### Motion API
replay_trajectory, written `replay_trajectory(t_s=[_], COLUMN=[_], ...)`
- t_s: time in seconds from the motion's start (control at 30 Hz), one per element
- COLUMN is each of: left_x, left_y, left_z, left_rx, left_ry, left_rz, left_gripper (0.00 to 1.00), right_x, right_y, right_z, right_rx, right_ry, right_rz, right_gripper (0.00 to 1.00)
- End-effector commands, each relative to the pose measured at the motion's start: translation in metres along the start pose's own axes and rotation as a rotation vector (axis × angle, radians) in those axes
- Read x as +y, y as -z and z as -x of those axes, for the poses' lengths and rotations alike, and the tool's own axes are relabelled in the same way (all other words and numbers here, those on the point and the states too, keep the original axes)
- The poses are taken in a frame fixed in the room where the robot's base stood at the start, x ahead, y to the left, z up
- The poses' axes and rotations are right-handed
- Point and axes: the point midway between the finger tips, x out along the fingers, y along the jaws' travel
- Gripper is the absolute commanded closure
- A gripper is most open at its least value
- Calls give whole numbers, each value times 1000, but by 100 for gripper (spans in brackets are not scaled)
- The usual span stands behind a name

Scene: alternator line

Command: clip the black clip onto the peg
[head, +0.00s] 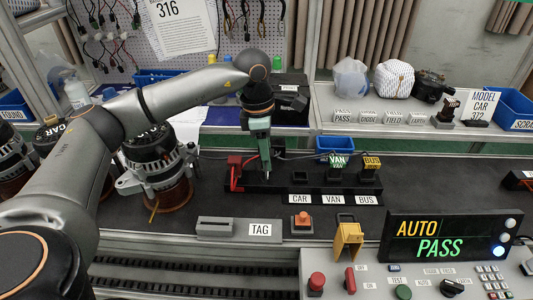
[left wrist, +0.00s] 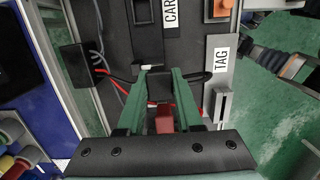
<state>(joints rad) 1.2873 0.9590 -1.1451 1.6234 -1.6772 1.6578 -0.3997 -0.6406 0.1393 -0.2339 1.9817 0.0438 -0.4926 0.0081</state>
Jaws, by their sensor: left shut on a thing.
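My left gripper (head: 266,172) reaches down from above to the left part of the black test fixture (head: 310,187). Its green fingers also show in the left wrist view (left wrist: 159,76). They are shut on the black clip (left wrist: 159,90), a dark block with a black cable running off to the right. The clip is hardly visible in the head view behind the fingers. A red clip (head: 235,168) stands at the fixture's left end, beside my fingers; it also shows in the left wrist view (left wrist: 163,123). I cannot make out the peg, or whether the black clip touches it.
An alternator (head: 156,165) stands left of the fixture. VAN (head: 337,168) and BUS (head: 371,168) connectors stand on its right part. A TAG holder (head: 215,226) and orange button (head: 302,219) are in front. A display (head: 445,238) reads AUTO PASS.

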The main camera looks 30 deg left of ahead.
Motion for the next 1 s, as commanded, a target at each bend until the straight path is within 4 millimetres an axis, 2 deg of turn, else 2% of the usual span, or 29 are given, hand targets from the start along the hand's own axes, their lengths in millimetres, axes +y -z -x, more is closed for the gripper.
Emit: replay_trajectory(t_s=[0.53, 1.0], left_x=[0, 0], left_y=[0, 2], left_z=[-1, -12], left_rx=[-1, 0], left_ry=[-1, -1], left_rz=[0, 0], left_gripper=[100, 100], right_x=[-1, -1], right_y=[-1, -7], right_z=[0, -5], right_rx=[-2, -3], right_ry=[3, 4], right_rz=[0, 0], right_gripper=[10, 10])
